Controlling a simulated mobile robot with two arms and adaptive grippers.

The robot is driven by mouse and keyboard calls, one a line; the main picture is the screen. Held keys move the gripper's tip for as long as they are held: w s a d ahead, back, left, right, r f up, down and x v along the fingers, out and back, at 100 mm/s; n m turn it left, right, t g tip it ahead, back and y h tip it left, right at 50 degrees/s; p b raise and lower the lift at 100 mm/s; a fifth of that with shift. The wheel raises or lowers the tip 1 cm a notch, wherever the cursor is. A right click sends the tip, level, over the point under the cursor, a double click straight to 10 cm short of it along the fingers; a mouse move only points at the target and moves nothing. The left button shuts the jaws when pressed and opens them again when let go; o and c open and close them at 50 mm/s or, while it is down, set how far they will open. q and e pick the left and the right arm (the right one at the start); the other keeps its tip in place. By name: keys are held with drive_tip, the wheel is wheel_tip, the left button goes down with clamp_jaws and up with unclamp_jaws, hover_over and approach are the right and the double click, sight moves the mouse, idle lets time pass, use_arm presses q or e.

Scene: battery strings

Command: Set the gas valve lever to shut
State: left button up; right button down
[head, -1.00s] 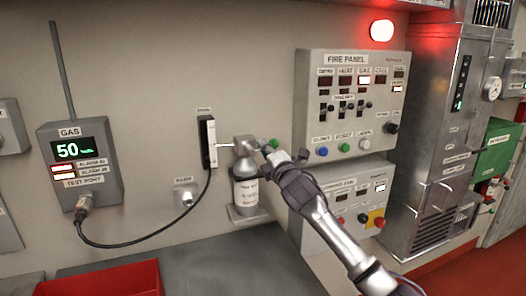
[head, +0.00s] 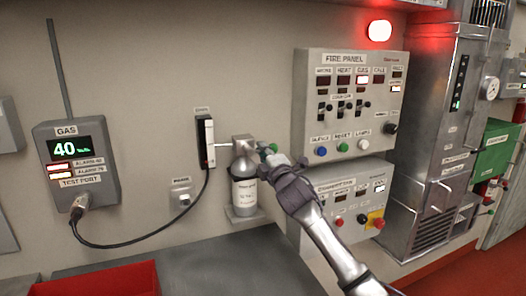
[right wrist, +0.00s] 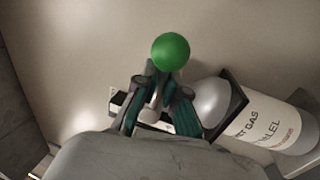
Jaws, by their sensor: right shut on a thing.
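The test gas bottle (head: 244,192) stands upright on a small wall bracket, and its white label shows in the right wrist view (right wrist: 268,131). Its valve lever ends in a green ball knob (right wrist: 171,51), which shows only partly in the head view (head: 273,147). My right gripper (right wrist: 156,84) is shut on the lever just below the green knob. In the head view my right gripper (head: 272,163) reaches the valve from the right and hides most of the lever. The exact lever angle is hard to tell. My left gripper is not in view.
The gas detector (head: 76,165) reads 40, and its cable (head: 140,245) hangs from the test port. A black and white gauge (head: 206,145) connects to the bottle's valve. The fire panel (head: 350,95) is close on the right. A red bin (head: 105,282) sits below left.

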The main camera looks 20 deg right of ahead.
drive_tip(key=c, duration=1.2)
unclamp_jaws()
drive_tip(key=s, duration=0.4)
drive_tip(key=s+f, duration=0.1)
drive_tip(key=s, duration=0.2)
drive_tip(key=s+f, duration=0.1)
drive_tip(key=s, duration=0.3)
drive_tip(key=shift+s+d+f, duration=0.2)
drive_tip(key=shift+s+f, duration=0.05)
drive_tip(key=shift+s, duration=0.1)
